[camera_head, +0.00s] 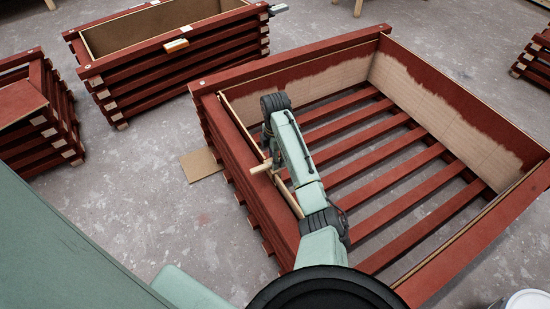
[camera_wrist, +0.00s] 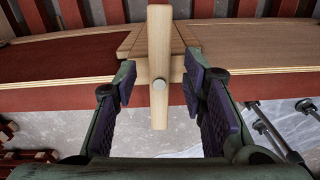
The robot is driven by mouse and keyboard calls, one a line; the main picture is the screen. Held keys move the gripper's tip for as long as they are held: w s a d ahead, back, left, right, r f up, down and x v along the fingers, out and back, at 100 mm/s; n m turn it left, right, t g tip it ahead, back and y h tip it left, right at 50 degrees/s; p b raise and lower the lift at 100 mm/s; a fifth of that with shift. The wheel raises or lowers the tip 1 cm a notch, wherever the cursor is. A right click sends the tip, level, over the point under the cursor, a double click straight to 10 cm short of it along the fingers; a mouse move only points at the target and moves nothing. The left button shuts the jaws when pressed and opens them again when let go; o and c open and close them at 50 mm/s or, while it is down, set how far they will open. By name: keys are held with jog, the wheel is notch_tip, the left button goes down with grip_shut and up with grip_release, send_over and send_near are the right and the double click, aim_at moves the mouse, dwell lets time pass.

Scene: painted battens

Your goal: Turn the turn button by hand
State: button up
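The turn button is a pale wooden bar (camera_wrist: 159,38) with a round metal pin through it, on a pale slatted wooden block (camera_wrist: 131,40). In the wrist view it stands lengthwise up the picture, across the edge of a red-painted panel. My gripper (camera_wrist: 160,80) is open, with one dark-padded finger on each side of the bar. A gap shows between each pad and the bar. In the head view a pale wooden piece (camera_head: 261,167) shows at the crate's left wall beside my arm; my fingers are mostly hidden there.
The large red slatted crate (camera_head: 440,27) has a partly painted inner wall and open slats below. Another red crate (camera_head: 180,45) stands behind it, with more stacked battens (camera_head: 40,100) at the left. A brown board (camera_head: 201,164) lies on the grey floor. A white bucket (camera_head: 525,299) is at bottom right.

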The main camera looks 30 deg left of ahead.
jog(key=shift+f, duration=0.65)
jog(key=shift+c, duration=0.5)
grip_shut()
